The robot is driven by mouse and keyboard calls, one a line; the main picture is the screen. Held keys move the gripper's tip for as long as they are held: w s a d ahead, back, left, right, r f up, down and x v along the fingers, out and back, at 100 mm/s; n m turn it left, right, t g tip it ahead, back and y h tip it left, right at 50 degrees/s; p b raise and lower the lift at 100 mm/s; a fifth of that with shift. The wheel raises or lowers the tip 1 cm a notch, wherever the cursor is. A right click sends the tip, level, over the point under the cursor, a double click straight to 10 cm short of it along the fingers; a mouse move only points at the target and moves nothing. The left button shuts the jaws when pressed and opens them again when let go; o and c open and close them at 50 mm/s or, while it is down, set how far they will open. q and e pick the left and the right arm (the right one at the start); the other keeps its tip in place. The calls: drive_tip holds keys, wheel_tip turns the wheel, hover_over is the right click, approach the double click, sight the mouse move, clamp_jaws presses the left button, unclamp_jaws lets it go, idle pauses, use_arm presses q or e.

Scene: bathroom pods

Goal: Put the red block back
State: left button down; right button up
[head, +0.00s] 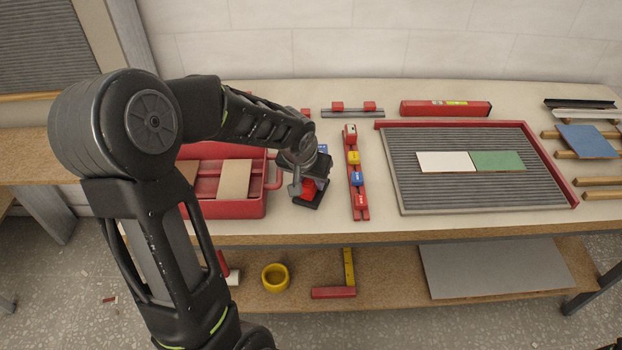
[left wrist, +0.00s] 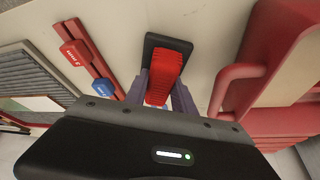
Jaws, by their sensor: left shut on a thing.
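A red ridged block (head: 308,190) is between the fingers of my left gripper (head: 305,187), which is shut on it. In the left wrist view the red block (left wrist: 165,75) stands out between the two grey-purple fingers. A black pad or base (left wrist: 155,42) shows at the block's far end; it also appears in the head view (head: 314,201). I cannot tell whether block and pad are joined or only touching.
A ribbed tray (head: 460,195) with white and green tiles lies further right. Bare tabletop shows in front.

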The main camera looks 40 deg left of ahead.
use_arm(q)
drive_tip(key=shift+f, duration=0.2)
drive_tip(key=c, duration=1.1)
unclamp_jaws()
drive_tip(key=shift+o, duration=0.2)
drive_tip(key=shift+r, duration=0.15)
drive_tip(key=shift+s+r, duration=0.1)
drive_tip(key=shift+r, duration=0.4)
drive_tip(key=v, duration=1.1)
drive_tip(key=shift+s, duration=0.1)
